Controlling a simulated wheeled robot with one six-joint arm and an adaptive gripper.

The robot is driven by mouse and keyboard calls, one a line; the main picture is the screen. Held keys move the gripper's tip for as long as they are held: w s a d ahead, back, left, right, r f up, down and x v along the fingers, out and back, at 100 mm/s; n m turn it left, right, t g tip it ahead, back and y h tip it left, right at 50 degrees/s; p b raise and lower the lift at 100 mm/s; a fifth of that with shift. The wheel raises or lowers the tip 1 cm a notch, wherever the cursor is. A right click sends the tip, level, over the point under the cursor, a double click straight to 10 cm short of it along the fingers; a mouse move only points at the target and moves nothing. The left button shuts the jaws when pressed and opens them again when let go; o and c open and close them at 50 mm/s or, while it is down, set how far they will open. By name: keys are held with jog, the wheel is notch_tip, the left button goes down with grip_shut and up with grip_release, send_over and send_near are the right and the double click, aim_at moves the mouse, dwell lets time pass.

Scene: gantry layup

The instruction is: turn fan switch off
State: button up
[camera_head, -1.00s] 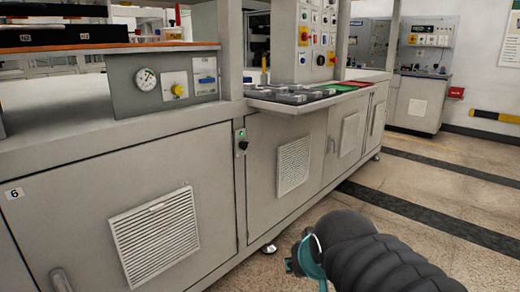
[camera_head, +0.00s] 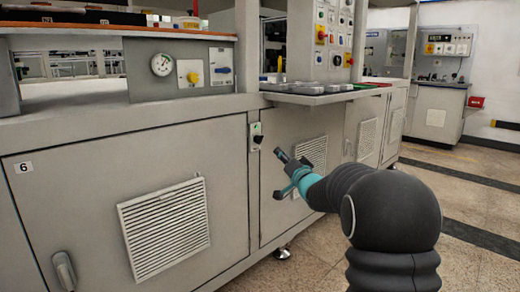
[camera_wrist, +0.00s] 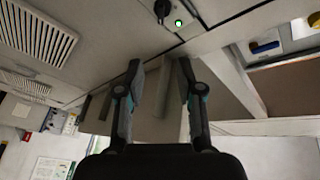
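The fan switch (camera_head: 257,139) is a small plate with a black knob below a lit green lamp, on the cabinet front between two doors. In the wrist view, which looks upside down, its black knob (camera_wrist: 162,9) is at the top edge, partly cut off, beside the glowing green lamp (camera_wrist: 178,23). My gripper (camera_head: 279,174) is below and slightly right of the switch in the head view, apart from it. In the wrist view my gripper (camera_wrist: 159,67) has its two fingers spread, with nothing between them. The exact knob angle is hard to tell.
A shelf with grey blocks (camera_head: 318,93) juts out above and right of the switch. A gauge panel (camera_head: 177,70) with a yellow knob sits upper left. Vented doors (camera_head: 166,228) flank the switch, the left one with a handle (camera_head: 64,270). Open floor (camera_head: 470,190) lies right.

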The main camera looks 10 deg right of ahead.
aim_at(259, 140)
jog(key=w+a+r+y, duration=0.1)
jog(key=w+a, duration=0.4)
jog(key=w, duration=0.9)
jog(key=shift+w+t+y, duration=0.25)
jog(key=shift+t+y, duration=0.05)
jog(key=shift+y, duration=0.6)
jog(key=shift+c, duration=0.2)
grip_shut()
